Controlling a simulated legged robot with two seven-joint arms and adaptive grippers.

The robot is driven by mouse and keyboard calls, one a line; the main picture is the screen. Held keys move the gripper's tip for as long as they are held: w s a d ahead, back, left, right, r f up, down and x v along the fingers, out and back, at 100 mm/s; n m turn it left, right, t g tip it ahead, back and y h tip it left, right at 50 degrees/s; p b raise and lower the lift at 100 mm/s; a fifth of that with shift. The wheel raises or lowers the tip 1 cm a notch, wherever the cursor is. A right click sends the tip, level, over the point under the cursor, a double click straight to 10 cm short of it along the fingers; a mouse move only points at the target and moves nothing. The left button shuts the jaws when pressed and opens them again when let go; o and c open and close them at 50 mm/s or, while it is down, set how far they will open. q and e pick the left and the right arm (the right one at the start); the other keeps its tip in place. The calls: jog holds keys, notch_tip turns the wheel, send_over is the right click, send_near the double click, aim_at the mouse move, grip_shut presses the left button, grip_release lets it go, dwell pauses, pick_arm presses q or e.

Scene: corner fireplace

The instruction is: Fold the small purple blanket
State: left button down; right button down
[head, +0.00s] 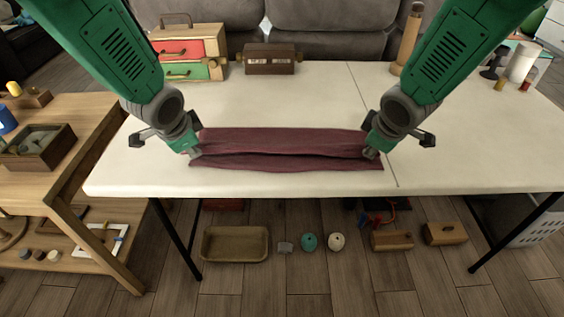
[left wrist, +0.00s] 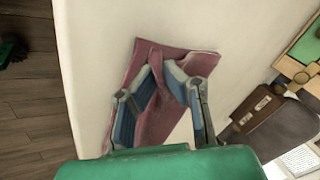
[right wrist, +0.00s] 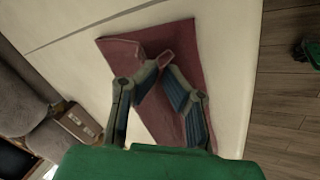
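The purple blanket (head: 280,142) lies as a long narrow strip near the front edge of the white table, with a dark crease along its length. My left gripper (head: 194,152) is at the strip's left end. In the left wrist view its fingers (left wrist: 159,66) close on a raised fold of the blanket (left wrist: 190,62). My right gripper (head: 370,153) is at the right end. In the right wrist view its fingers (right wrist: 161,67) pinch a fold of the blanket (right wrist: 120,50). The cloth under both grippers is partly hidden by the fingers.
The white table (head: 300,95) is clear behind the blanket. A drawer box (head: 188,50), a brown wooden box (head: 270,59) and a wooden cylinder (head: 408,40) stand at the back. A wooden side table (head: 75,110) adjoins on the left. Trays and small objects lie below on the floor.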

pick_arm(q)
jog(key=shift+s+f, duration=0.1)
jog(key=shift+f, duration=0.15)
pick_arm(e)
jog(key=shift+s+f, duration=0.1)
jog(key=shift+f, duration=0.15)
pick_arm(q)
jog(key=c, duration=1.4)
grip_release()
jog(key=shift+c, duration=0.2)
pick_arm(e)
jog(key=c, duration=1.4)
grip_release()
jog(key=shift+c, duration=0.2)
